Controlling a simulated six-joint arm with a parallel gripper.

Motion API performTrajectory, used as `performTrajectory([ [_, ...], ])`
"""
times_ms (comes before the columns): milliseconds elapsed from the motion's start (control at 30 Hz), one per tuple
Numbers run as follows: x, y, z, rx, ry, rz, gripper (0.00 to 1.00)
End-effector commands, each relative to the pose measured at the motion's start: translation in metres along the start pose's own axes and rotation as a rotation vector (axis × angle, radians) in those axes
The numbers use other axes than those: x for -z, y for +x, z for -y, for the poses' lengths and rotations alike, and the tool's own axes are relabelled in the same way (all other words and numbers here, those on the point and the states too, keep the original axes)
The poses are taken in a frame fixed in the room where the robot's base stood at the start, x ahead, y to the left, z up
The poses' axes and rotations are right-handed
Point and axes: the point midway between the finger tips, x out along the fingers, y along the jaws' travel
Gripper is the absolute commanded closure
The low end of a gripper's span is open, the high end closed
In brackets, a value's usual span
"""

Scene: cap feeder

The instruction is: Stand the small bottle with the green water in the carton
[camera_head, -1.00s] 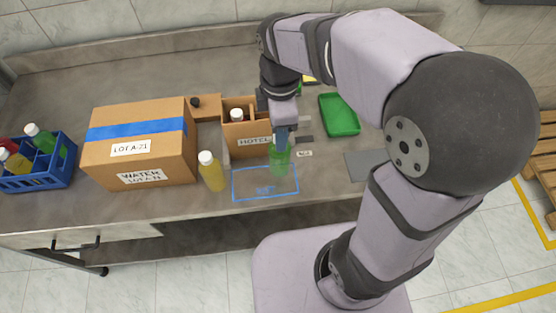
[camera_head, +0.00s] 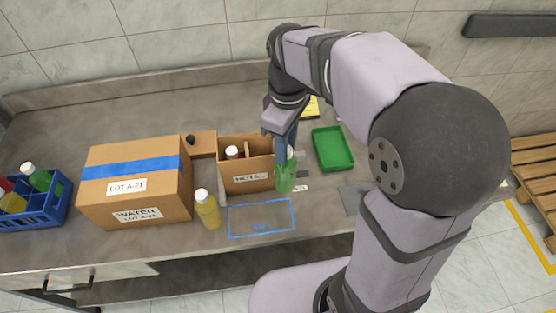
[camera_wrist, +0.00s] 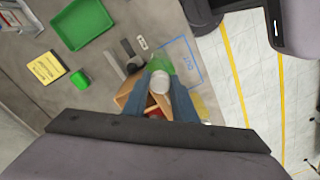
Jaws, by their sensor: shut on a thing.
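The small bottle with green water (camera_head: 285,178) is held by my gripper (camera_head: 284,150) at the right side of the carton. In the wrist view its white cap (camera_wrist: 160,80) sits between the fingers, with green body (camera_wrist: 159,62) beyond. The open brown carton (camera_head: 247,177), labelled HOTEL, stands on the bench just left of the bottle. A bottle with a white cap (camera_head: 232,152) stands in its left part. The carton also shows partly behind the fingers in the wrist view (camera_wrist: 128,100). I cannot tell whether the held bottle touches the bench.
A yellow bottle (camera_head: 207,210) stands left of the blue outlined rectangle (camera_head: 262,218), which is empty. A large box (camera_head: 135,185) and a blue crate (camera_head: 28,208) with bottles stand farther left. A green tray (camera_head: 332,150) lies to the right.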

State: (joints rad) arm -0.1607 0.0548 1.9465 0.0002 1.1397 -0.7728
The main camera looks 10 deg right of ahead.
Motion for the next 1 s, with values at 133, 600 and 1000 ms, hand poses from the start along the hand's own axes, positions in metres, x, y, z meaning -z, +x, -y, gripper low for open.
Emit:
performTrajectory([
  [133,-0.004,-0.013,-0.018,-0.001,0.228,-0.001,1.00],
  [600,0.019,-0.081,-0.070,0.000,0.380,-0.001,1.00],
  [1000,0.059,-0.122,-0.059,0.000,-0.142,0.000,1.00],
])
